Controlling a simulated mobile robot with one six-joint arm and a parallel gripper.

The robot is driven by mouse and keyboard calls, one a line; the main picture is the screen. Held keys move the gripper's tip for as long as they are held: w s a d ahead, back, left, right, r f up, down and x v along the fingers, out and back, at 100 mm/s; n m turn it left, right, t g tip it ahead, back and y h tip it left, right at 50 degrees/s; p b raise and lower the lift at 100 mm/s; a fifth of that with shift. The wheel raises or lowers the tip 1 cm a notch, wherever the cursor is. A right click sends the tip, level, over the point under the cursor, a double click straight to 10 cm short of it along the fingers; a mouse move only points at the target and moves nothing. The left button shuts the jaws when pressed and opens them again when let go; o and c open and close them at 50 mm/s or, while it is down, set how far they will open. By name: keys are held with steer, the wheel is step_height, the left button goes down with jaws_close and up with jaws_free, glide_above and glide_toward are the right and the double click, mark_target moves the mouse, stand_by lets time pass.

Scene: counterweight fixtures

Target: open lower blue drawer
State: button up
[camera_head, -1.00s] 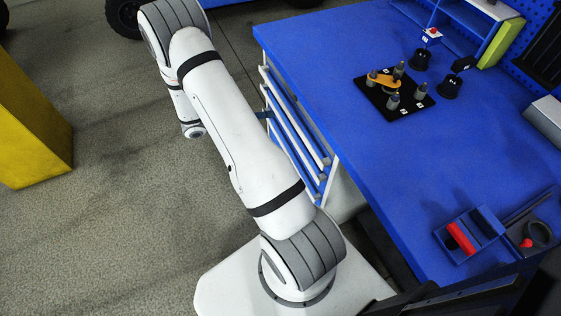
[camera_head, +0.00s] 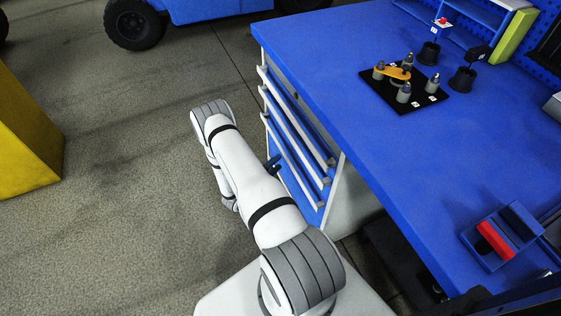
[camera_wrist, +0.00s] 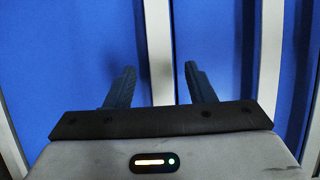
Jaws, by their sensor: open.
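The blue drawers (camera_head: 291,134) are in the cabinet under the left end of the bench, each with a long pale handle. They look shut. The lowest visible handle (camera_head: 294,163) runs along the bottom part of the front. My gripper (camera_head: 273,164) is at the lower drawer fronts, partly hidden by my arm. In the wrist view my gripper (camera_wrist: 160,82) is open, its two dark fingers pointing at a blue drawer front (camera_wrist: 95,45). A pale handle bar (camera_wrist: 159,50) runs upright in the picture between the fingers. I cannot tell whether they touch it.
The blue bench top (camera_head: 330,55) overhangs the drawers. It carries a black fixture plate (camera_head: 432,99) with grey posts and an orange arm, and a blue tray with a red block (camera_head: 495,240). A yellow block (camera_head: 25,140) stands left. The floor between is clear.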

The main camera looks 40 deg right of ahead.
mark_target(285, 156)
steer(key=shift+w+d, duration=0.15)
steer(key=shift+d, duration=0.7)
steer(key=shift+w+d, duration=0.1)
steer(key=shift+d, duration=0.7)
steer(key=shift+c, duration=0.2)
